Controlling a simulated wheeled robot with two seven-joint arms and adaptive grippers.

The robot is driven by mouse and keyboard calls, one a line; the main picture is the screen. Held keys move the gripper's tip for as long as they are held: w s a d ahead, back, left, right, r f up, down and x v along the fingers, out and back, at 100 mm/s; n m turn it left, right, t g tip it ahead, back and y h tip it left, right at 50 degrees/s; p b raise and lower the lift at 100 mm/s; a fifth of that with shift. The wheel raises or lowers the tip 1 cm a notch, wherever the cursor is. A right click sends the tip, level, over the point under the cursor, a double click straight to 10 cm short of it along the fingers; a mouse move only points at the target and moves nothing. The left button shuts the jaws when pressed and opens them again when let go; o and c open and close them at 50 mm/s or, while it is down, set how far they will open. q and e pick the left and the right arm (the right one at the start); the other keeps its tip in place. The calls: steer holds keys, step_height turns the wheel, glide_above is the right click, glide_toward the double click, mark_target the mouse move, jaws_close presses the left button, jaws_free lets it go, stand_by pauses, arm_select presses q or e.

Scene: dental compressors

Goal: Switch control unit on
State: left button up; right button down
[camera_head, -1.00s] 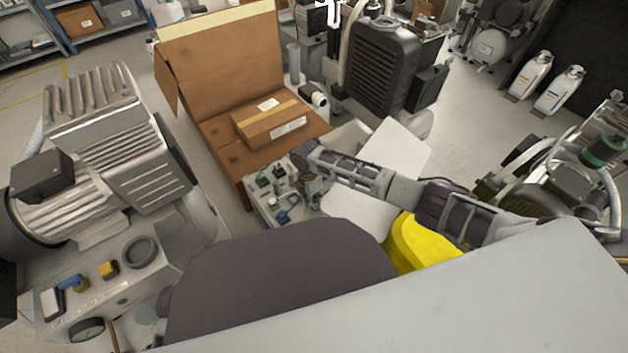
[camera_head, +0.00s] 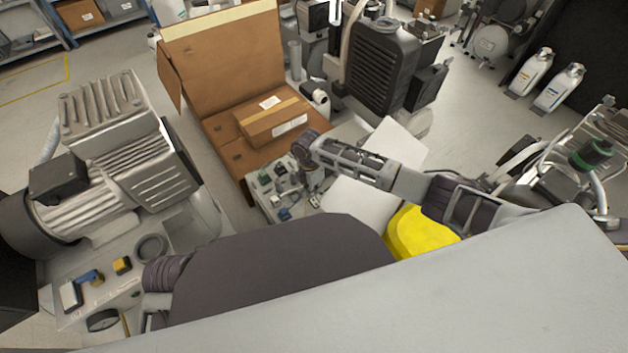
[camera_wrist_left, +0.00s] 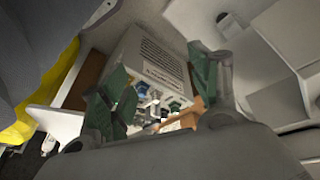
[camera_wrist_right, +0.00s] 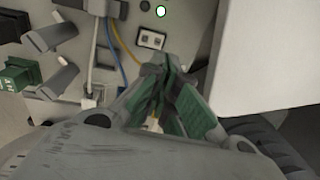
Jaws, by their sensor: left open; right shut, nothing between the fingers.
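The control unit (camera_head: 262,203) is a light grey box with small switches and connectors, standing centre in the head view before the cardboard box. Its vented casing shows in the left wrist view (camera_wrist_left: 158,58). My left gripper (camera_wrist_left: 160,85) is open and empty, facing the unit. It is hidden in the head view.
An open cardboard box (camera_head: 222,60) holding a smaller carton (camera_head: 271,121) stands behind the unit. A large compressor (camera_head: 120,165) with its own panel (camera_head: 100,290) is at left. A dark finned machine (camera_head: 382,65) stands behind. A white panel (camera_head: 372,195) is close right of my right gripper.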

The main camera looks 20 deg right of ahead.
arm_select(q)
steer(key=shift+a+f+g+p, duration=0.15)
steer(key=shift+f+p, duration=0.35)
steer(key=shift+f, duration=0.2)
steer(key=shift+a+f+g+p, duration=0.15)
steer(key=shift+f+p, duration=0.3)
steer(key=shift+f, duration=0.2)
arm_select(e)
steer(key=shift+s+d+r, duration=0.1)
steer(key=shift+s+r, duration=0.05)
steer(key=shift+r, duration=1.25)
steer(key=shift+s+r, duration=0.15)
steer(key=shift+r, duration=1.2)
